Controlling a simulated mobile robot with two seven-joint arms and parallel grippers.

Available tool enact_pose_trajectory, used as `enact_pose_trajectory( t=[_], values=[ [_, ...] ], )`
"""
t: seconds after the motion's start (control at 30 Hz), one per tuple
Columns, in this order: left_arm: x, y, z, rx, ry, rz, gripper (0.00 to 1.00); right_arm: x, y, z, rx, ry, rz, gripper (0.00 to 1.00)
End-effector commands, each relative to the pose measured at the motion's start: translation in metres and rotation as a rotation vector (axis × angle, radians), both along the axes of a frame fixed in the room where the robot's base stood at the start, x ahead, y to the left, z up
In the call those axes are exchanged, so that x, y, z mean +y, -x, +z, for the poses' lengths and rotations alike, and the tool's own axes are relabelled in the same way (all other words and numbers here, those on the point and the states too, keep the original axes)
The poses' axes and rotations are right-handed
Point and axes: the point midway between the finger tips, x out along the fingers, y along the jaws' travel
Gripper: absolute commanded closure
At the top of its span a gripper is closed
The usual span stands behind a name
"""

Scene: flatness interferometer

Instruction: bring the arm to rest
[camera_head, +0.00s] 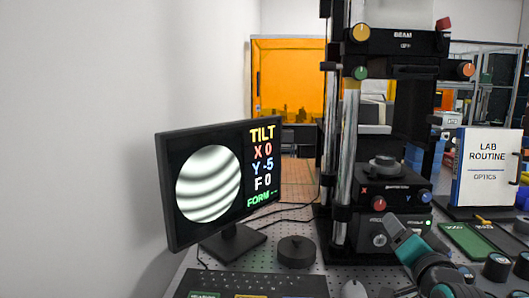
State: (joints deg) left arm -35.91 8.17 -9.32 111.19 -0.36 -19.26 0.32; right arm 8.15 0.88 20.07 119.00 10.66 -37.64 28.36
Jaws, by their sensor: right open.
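Red knob (379,204) and blue knob (426,196) show on the interferometer's stage. The monitor (212,182) shows curved fringes and reads TILT X 0, Y -5, F 0. My left gripper is not in view.
A black round puck (296,251) and a keyboard (250,285) are on the perforated table. A mouse (354,289) lies at the front edge of the picture.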

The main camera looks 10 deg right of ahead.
Motion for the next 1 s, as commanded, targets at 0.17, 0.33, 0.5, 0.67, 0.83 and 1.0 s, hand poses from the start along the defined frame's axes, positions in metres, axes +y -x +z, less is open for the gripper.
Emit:
enact_pose_trajectory(
  t=[0.17,0.33,0.5,0.67,0.83,1.0],
  values=[
    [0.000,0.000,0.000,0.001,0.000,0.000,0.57,0.000,0.000,0.000,0.000,0.000,0.000,0.37],
    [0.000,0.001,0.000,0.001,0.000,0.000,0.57,0.006,0.003,-0.010,0.042,0.020,0.015,0.37],
    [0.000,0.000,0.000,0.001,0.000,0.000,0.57,0.048,0.034,-0.075,0.313,0.156,0.124,0.37],
    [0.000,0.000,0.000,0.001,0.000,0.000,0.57,0.098,0.101,-0.151,0.664,0.327,0.301,0.37],
    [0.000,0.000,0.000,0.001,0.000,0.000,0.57,0.129,0.169,-0.197,0.920,0.445,0.462,0.37],
    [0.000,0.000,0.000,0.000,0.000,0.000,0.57,0.150,0.230,-0.221,1.107,0.523,0.604,0.37]
  ],
)
